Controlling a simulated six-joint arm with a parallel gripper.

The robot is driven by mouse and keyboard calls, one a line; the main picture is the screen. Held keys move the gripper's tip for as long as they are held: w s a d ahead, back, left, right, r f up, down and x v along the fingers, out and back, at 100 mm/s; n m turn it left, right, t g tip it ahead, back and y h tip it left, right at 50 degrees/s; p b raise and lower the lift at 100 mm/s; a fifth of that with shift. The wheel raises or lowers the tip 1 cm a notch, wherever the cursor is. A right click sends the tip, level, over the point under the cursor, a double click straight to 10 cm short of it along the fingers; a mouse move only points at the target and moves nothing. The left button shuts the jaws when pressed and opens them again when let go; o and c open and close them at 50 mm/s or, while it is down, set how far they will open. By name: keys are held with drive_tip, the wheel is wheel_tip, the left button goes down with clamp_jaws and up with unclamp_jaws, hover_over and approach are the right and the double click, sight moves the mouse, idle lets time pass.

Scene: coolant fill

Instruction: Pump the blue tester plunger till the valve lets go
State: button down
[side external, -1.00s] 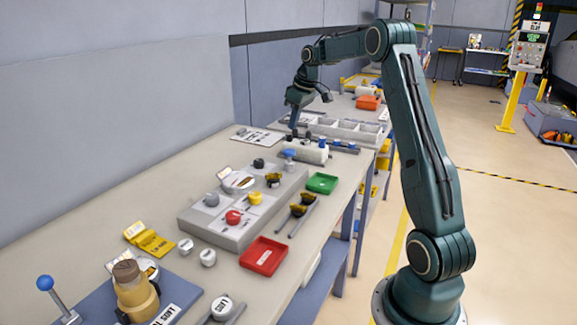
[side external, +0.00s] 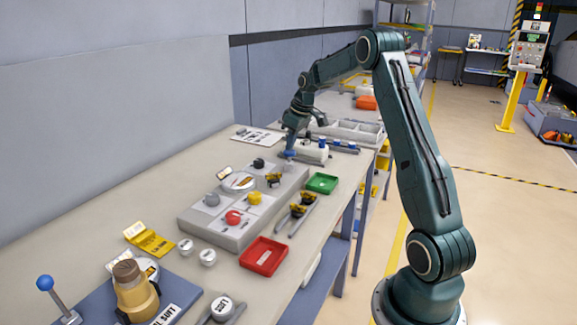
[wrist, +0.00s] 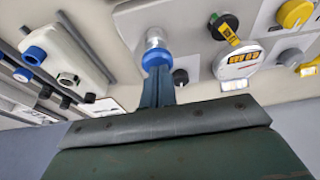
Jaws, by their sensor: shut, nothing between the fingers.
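The blue tester plunger (wrist: 157,58) shows in the wrist view as a round blue cap with a silvery cylinder beside it. My gripper (wrist: 158,76) is shut and empty, with its fingertips overlapping the cap's edge. I cannot tell whether they touch or press it. In the side view my gripper (side external: 289,149) is down over the plunger, at the far end of the grey fixture block (side external: 225,228), and mostly hides it. A round white gauge (wrist: 238,62) with a yellow label is right of the plunger in the wrist view. Its reading is too small to tell.
The block carries a red knob (side external: 233,217), a yellow knob (side external: 255,198) and grey and black knobs. A green tray (side external: 322,183) and a red tray (side external: 264,257) stand along the bench's right edge.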

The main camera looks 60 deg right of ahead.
drive_tip(key=shift+f, duration=1.5)
drive_tip(key=shift+r, duration=0.45)
drive_tip(key=w+v, duration=0.1)
drive_tip(key=v, duration=1.2)
drive_tip(key=shift+r, duration=0.4)
drive_tip(key=shift+d+r, duration=0.2)
drive_tip(key=shift+r, duration=1.05)
drive_tip(key=shift+f, duration=0.15)
